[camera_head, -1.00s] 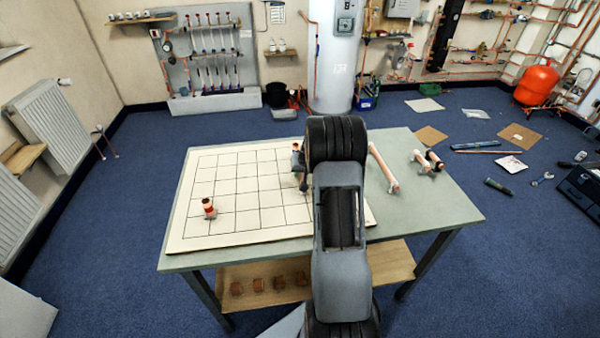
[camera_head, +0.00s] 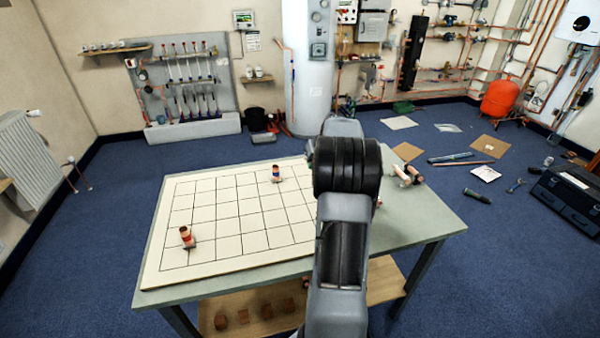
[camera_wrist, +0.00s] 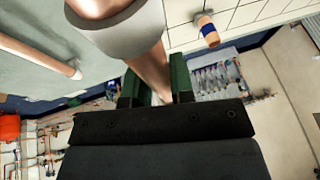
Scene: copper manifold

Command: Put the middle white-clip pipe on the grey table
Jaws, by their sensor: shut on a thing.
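In the wrist view my gripper (camera_wrist: 155,88) has its green fingers closed on a pipe with a broad white clip (camera_wrist: 122,35). Copper shows at the pipe's near end and between the fingers. The pipe is held above the grey table (camera_wrist: 130,80), looking tilted; any contact below is hidden. In the head view my arm hides the gripper and this pipe. A blue-banded upright pipe (camera_head: 276,174) and a red-banded one (camera_head: 187,237) stand on the gridded white board (camera_head: 152,268). The grey table (camera_head: 425,225) shows bare to the right of my arm.
A copper pipe (camera_wrist: 40,50) lies on the table beside the held pipe in the wrist view. In the head view, short pipes (camera_head: 408,174) lie near the table's far right. Several copper pieces (camera_head: 265,311) sit on the wooden shelf below. The table's front right is clear.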

